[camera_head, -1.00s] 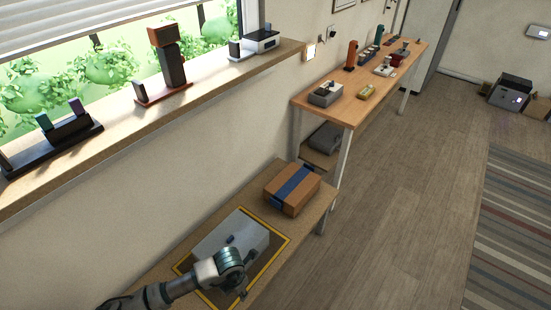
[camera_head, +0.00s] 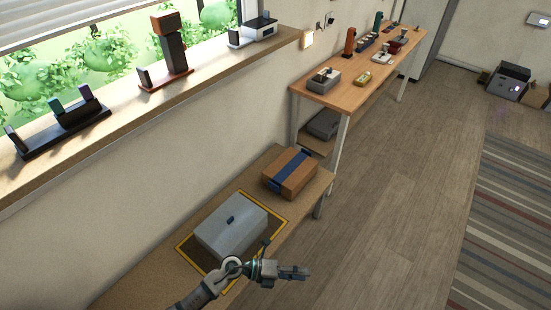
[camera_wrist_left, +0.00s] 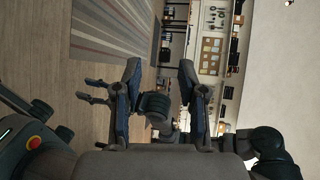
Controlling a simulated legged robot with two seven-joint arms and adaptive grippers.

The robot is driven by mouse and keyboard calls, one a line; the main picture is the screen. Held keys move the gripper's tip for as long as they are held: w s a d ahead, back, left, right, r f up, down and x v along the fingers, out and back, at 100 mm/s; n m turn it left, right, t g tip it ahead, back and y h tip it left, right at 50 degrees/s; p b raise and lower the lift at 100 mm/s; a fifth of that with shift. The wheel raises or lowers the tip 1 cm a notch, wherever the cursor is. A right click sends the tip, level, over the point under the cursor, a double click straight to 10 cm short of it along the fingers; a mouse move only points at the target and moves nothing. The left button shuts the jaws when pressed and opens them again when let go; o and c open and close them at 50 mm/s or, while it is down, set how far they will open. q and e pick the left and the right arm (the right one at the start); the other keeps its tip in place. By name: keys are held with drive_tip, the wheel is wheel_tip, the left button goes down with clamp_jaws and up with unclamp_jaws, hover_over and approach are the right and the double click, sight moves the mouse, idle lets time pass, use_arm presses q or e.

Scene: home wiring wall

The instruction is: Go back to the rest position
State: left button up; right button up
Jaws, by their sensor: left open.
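My left gripper (camera_head: 294,272) is in the lower middle of the head view, beyond the front edge of the low bench and pointing right. It holds nothing. In the left wrist view its two fingers (camera_wrist_left: 160,100) stand apart with nothing between them.
A brown box with a blue band (camera_head: 290,173) lies on the low bench (camera_head: 140,284). A higher wooden table (camera_head: 345,101) with several small devices stands behind. A window shelf (camera_head: 130,124) holds several stands. The wooden floor (camera_head: 390,200) at right is clear, with a striped rug (camera_head: 510,220) farther right.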

use_arm(q)
drive_tip(key=w+a+n+t+p, duration=0.1)
drive_tip(key=w+a+n+t, duration=0.4)
drive_tip(key=w+n+t, duration=0.6)
drive_tip(key=s+a+f+n+t+y+p, duration=0.2)
drive_tip(key=s+a+f+n+y, duration=0.2)
drive_tip(key=a+f+n+y, duration=0.95)
drive_tip(key=s+a+f+n+g+y, duration=0.1)
drive_tip(key=s+a+f+n+g, duration=0.25)
drive_tip(key=s+f, duration=0.4)
drive_tip(key=s+a+f+n+g+y, duration=0.1)
drive_tip(key=s+a+f+n+g, duration=0.1)
drive_tip(key=s+a+f+n, duration=0.5)
drive_tip(key=s+f+g, duration=0.2)
drive_tip(key=s+f, duration=0.1)
drive_tip(key=s, duration=0.4)
drive_tip(key=s+d+f+g+p, duration=0.1)
drive_tip(key=s+f+g, duration=0.2)
drive_tip(key=s, duration=0.5)
drive_tip(key=shift+f+g, duration=0.35)
drive_tip(key=shift+f, duration=0.35)
use_arm(e)
drive_tip(key=s+d+f, duration=0.1)
drive_tip(key=s+f, duration=0.3)
drive_tip(key=f, duration=0.7)
drive_tip(key=shift+s, duration=0.25)
